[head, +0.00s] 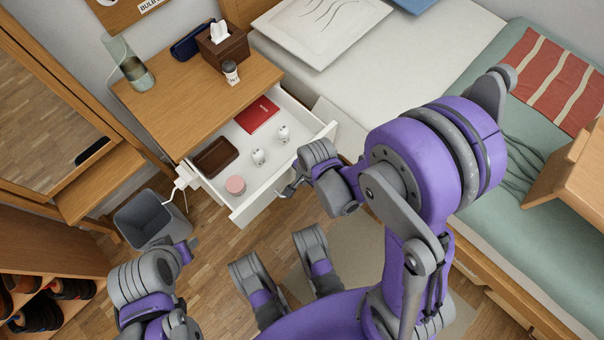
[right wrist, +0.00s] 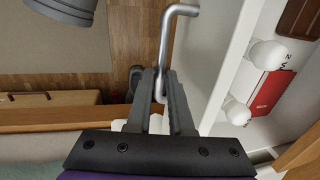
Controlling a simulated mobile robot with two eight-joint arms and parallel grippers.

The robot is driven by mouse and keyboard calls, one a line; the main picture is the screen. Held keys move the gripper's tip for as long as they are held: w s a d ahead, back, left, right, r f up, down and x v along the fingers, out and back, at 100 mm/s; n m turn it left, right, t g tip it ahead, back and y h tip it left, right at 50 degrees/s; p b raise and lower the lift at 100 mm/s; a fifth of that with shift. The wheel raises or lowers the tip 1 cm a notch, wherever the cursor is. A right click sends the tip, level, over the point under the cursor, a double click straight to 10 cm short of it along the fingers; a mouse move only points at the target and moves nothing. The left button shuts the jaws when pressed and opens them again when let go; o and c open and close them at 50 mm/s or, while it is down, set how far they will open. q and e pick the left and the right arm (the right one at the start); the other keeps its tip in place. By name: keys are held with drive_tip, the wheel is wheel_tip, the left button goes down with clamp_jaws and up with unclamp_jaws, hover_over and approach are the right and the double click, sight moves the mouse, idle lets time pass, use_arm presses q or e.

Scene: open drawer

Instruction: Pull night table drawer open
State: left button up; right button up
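The wooden night table (head: 188,98) stands against the wall. Its white drawer (head: 286,172) is pulled well out, with its contents visible. A metal bar handle (head: 290,188) is on the drawer's front; it also shows in the right wrist view (right wrist: 176,40). My right gripper (head: 299,172) is at the drawer front. In the right wrist view its two fingers (right wrist: 160,88) lie close on both sides of one end of the handle and look shut on it. My left gripper (head: 192,244) is low at the left, away from the drawer; its finger gap is not clear.
The drawer holds a red booklet (head: 257,115), a brown tray (head: 216,157), a pink round container (head: 235,185) and small white items. A tissue box (head: 222,46), bottle (head: 231,72) and glass vase (head: 133,70) stand on top. A grey bin (head: 150,218) is left; the bed (head: 420,60) is right.

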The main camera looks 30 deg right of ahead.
drive_tip(key=o, duration=0.3)
drive_tip(key=r+p, duration=0.1)
drive_tip(key=r, duration=0.2)
drive_tip(key=s+r+p, duration=0.1)
drive_tip(key=r+p, duration=0.1)
drive_tip(key=r, duration=0.2)
drive_tip(key=s+r+p, duration=0.1)
drive_tip(key=r, duration=0.2)
drive_tip(key=shift+d+r+p, duration=0.3)
drive_tip(key=shift+d+p, duration=0.05)
